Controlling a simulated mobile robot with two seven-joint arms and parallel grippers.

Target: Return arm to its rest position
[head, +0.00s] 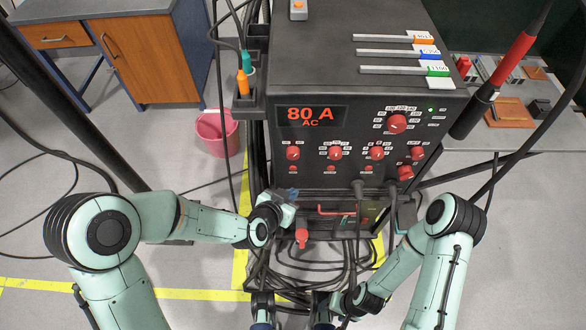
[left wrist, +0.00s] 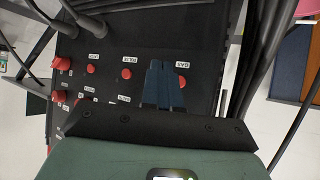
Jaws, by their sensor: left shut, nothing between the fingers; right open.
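My left gripper (head: 291,194) is in front of the lower left of the black power unit (head: 350,178), just below its small red knobs. In the left wrist view its dark blue fingers (left wrist: 163,84) are together with nothing between them. They overlap the panel beside the knob labelled GAS (left wrist: 182,81); I cannot tell whether they touch it. My right gripper (head: 322,306) is low, near the bottom edge of the head view, below the unit. It is open and partly cut off.
A red handle (head: 337,210) and red knob (head: 302,240) stick out below the panel, near my left gripper. Black cables (head: 330,275) hang and coil below. A pink bucket (head: 216,133) and wooden cabinet (head: 150,60) stand left. A bench (head: 510,135) is right.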

